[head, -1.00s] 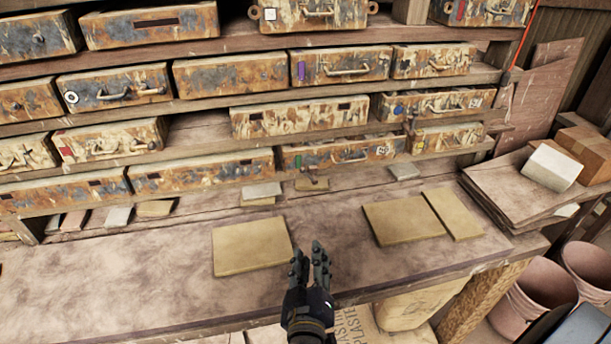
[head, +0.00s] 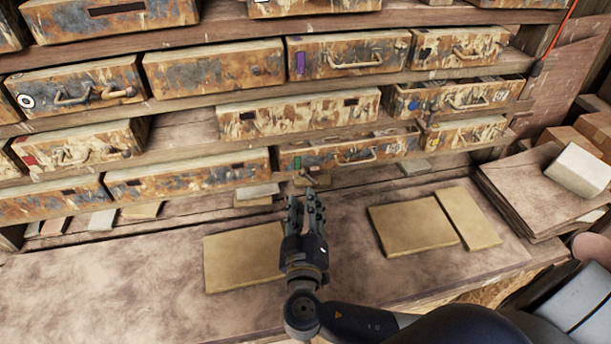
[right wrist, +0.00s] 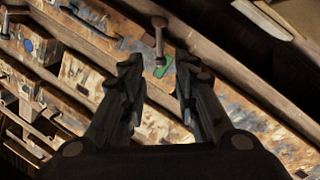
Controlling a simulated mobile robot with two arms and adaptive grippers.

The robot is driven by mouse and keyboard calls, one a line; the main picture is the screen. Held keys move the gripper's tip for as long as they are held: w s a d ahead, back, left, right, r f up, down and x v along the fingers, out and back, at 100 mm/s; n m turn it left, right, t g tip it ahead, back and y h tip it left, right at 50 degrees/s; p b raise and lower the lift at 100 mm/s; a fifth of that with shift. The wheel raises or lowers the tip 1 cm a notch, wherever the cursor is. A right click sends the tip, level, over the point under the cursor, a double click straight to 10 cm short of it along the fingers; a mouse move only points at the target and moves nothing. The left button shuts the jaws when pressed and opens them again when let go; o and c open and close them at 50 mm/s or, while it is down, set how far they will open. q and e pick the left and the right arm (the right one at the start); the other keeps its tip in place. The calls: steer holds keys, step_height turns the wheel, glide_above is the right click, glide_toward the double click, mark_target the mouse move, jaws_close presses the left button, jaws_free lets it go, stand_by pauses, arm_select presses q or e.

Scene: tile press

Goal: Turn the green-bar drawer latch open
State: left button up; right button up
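The green-bar drawer (head: 335,153) is in the lower drawer row, right of centre, with a green bar on its left front and a pull handle. Its small brown latch (head: 305,179) hangs at the shelf edge below the green bar. In the right wrist view the latch (right wrist: 158,36) is a rod with a rounded end, and the green bar (right wrist: 163,68) shows beyond it. My right gripper (head: 304,199) is open and empty, just in front of the latch. In the right wrist view its fingertips (right wrist: 159,64) are apart, with the latch ahead of the gap. My left gripper is out of view.
Other rusty drawers fill the shelves, including a blue-dot drawer (head: 455,100) above right. Tan tiles lie on the bench, one left of my gripper (head: 240,262) and one right (head: 412,227). A stack of boards (head: 535,190) stands at the right. The bench (head: 110,285) is clear at left.

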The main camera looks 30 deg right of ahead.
mark_target(306, 177)
steer(key=p+x, duration=0.1)
steer(key=x, duration=0.4)
steer(key=shift+w+d+r+p, duration=0.1)
steer(key=shift+d+r+p, duration=0.05)
steer(key=shift+p, duration=0.15)
steer(key=shift+x, duration=1.05)
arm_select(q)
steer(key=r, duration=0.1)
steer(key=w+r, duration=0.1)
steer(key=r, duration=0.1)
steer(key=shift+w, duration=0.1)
arm_select(e)
jaws_close()
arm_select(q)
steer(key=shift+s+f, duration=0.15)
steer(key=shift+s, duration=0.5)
arm_select(e)
steer(key=shift+f, duration=0.2)
